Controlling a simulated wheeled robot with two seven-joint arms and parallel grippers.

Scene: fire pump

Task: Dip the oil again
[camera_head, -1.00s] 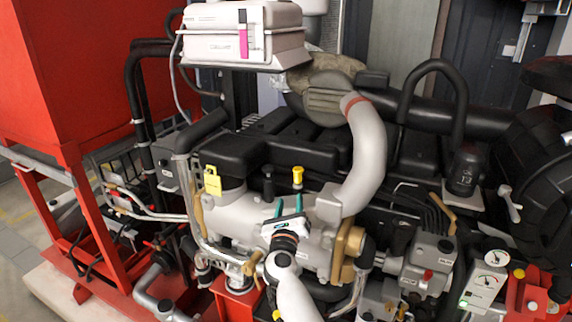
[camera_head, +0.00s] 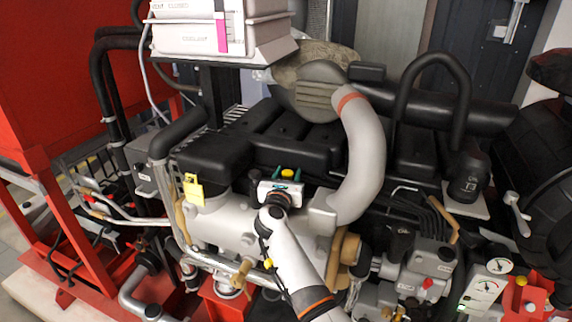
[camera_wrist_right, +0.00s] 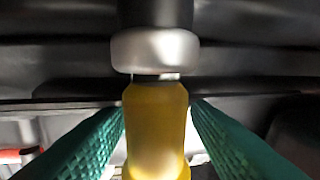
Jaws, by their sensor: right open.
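The yellow dipstick handle (camera_head: 288,174) stands at the engine's middle, in front of the black covers. It also fills the lower middle of the right wrist view (camera_wrist_right: 155,130). My right gripper (camera_head: 287,172) is at the handle, with one teal finger on each side of it. In the right wrist view the fingers are spread and dark gaps show beside the handle's upper part; lower down I cannot tell whether they touch it. The gripper body hides the handle's lower part in the head view. My left gripper is not in view.
A thick grey pipe (camera_head: 364,160) curves down just right of my right gripper. Black engine covers (camera_head: 290,138) lie behind it. A yellow padlock-shaped tag (camera_head: 193,190) hangs to the left. A white box (camera_head: 215,35) stands on a shelf above.

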